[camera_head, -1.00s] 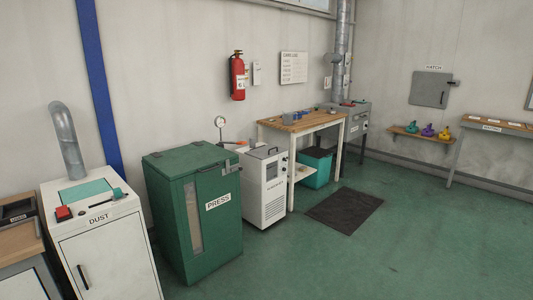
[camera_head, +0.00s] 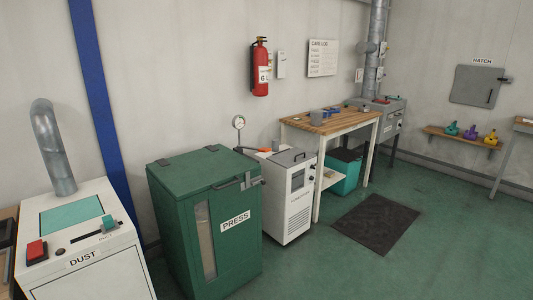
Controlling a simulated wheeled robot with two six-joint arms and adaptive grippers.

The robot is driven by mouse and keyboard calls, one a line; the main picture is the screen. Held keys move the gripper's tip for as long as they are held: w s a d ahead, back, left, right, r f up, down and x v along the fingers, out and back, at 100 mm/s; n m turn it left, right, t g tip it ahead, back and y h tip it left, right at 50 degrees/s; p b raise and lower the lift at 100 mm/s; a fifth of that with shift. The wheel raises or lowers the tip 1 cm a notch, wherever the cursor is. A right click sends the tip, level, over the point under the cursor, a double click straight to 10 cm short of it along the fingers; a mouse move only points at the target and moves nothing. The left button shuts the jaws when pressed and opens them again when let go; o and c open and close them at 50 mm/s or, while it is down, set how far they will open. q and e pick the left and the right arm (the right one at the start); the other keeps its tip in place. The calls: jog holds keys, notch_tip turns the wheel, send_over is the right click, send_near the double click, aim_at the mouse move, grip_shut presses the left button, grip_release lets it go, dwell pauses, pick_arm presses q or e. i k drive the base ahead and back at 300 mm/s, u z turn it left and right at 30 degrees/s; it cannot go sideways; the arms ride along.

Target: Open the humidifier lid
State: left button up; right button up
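No unit in view carries a label I can read as humidifier. A white cabinet (camera_head: 288,197) stands between the green press and the wooden table, with a grey lid (camera_head: 290,157) on top that has a dark handle. The lid looks shut. Small print on the cabinet's front is too blurred to read. A teal bin (camera_head: 345,174) with a dark top sits under the wooden table. Neither of my grippers is in view.
The green PRESS cabinet (camera_head: 206,222) and the white DUST cabinet (camera_head: 85,250) stand at the left. A wooden table (camera_head: 330,122) stands behind the white cabinet. A dark mat (camera_head: 376,223) lies on the floor. Green floor (camera_head: 440,250) is open at the right.

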aim_at(289, 158)
jog(key=z, duration=0.5)
jog(key=i, duration=2.6)
jog(key=z, duration=0.5)
